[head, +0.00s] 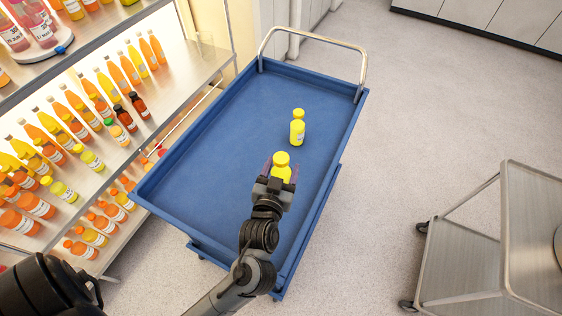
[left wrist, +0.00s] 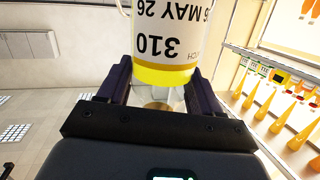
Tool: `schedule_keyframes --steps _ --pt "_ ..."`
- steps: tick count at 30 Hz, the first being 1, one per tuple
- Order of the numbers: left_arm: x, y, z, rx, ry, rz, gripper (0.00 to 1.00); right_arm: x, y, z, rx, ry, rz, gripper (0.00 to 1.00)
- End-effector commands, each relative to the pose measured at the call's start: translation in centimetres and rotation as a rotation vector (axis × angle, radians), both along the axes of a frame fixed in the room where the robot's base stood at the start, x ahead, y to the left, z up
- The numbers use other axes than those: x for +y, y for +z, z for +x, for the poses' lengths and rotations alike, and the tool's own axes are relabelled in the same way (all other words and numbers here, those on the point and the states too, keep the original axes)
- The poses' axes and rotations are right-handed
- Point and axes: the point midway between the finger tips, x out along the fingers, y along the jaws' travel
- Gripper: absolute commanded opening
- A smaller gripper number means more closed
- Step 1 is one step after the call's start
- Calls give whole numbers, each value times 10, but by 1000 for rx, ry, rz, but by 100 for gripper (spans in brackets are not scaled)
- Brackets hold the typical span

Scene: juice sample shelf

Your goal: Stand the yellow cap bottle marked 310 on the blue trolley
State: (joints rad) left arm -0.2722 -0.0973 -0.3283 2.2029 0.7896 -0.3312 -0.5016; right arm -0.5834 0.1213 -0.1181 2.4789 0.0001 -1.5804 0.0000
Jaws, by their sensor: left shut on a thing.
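The yellow cap bottle marked 310 (left wrist: 165,45) is between the fingers of my left gripper (head: 280,172), which is shut on it. In the left wrist view the label's 310 reads upside down above a yellow band. In the head view the bottle's yellow cap and shoulder (head: 282,158) show above the fingers, over the near right part of the blue trolley (head: 200,165). The bottle's base is hidden, so I cannot tell whether it touches the trolley top. My right gripper is not in view.
Another yellow bottle (head: 297,128) stands on the trolley just beyond the held one. The left and middle of the trolley top are clear inside its raised rim. A shelf with several juice bottles (head: 125,75) is at the left. A metal cart (head: 530,235) stands at the right.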

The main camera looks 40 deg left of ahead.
Motion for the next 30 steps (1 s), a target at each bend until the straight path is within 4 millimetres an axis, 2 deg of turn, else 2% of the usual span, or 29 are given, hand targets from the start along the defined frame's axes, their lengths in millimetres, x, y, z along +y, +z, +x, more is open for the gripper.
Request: schedule_keyframes --steps 1,8,11,22,30 --pt "0 -10 1 -6 0 4 0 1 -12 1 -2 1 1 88" --pt "4 -23 7 -20 0 20 0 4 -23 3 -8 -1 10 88" --pt "13 -31 16 -25 1 27 0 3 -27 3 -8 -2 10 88" --pt "66 -74 65 -26 2 29 0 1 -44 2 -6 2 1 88" --pt "84 -87 82 -27 0 24 0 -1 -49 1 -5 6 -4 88"
